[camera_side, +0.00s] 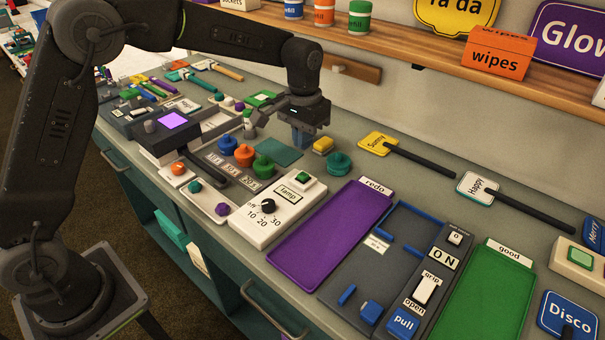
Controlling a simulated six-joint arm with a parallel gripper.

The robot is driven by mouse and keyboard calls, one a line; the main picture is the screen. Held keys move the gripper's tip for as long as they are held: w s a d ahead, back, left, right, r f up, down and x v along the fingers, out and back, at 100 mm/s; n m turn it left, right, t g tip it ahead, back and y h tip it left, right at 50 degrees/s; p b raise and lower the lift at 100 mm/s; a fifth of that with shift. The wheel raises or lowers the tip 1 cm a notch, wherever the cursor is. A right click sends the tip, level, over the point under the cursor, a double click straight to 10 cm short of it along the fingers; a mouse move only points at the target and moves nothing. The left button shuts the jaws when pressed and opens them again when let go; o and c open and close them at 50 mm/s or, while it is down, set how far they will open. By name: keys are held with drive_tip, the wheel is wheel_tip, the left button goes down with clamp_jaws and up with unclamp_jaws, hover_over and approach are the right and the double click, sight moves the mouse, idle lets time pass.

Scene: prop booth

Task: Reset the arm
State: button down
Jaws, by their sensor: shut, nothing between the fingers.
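My gripper (303,137) hangs pointing down above the back of the counter, near its middle. Its fingers are small and dark in this view, and they are shut with nothing between them. A yellow block (323,145) and a green knobbed piece (338,163) lie just right of it. A dark green flat pad (279,151) lies to its left. I cannot tell how high the fingertips are above the counter.
Blue (228,145), orange (244,155) and green (263,166) knobbed pieces stand left of the lamp box (279,208). A purple tray (330,236) and a green tray (480,300) lie in front. A wooden shelf (420,60) runs along the wall behind. Several paddle signs lie at the right.

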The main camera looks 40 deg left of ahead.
drive_tip(key=s+a+r+t, duration=0.3)
drive_tip(key=s+r, duration=0.8)
drive_tip(key=s, duration=0.3)
drive_tip(key=s+a+f+t, duration=0.1)
drive_tip(key=s+f+t, duration=0.1)
drive_tip(key=s, duration=1.2)
drive_tip(key=shift+s+a+t, duration=0.15)
drive_tip(key=shift+a+t, duration=0.15)
drive_tip(key=shift+a, duration=0.1)
idle(4.8)
